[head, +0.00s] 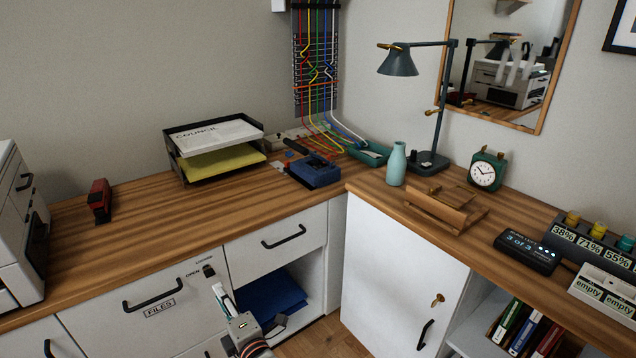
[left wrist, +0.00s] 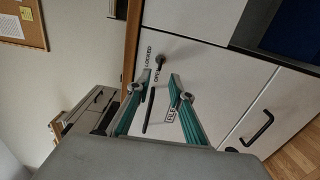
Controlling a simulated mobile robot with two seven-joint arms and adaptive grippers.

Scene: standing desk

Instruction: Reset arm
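My left gripper (head: 221,295) is in front of the white desk cabinets, low in the head view, with its arm coming up from the bottom edge. In the left wrist view its two teal-lined fingers (left wrist: 157,84) are spread apart with nothing between them. Beyond them is the FILES drawer (head: 95,325) with a dark lock knob (head: 208,271) marked locked and open; the knob also shows in the left wrist view (left wrist: 160,60). The drawer front looks flush with the cabinet. My right gripper is in neither view.
The wooden corner desk (head: 130,225) holds a paper tray (head: 215,168), a red stapler (head: 100,201), a blue box (head: 315,170), a teal vase (head: 396,165), a lamp (head: 428,160) and a green clock (head: 486,172). An open cubby with blue folders (head: 272,298) is right of the gripper.

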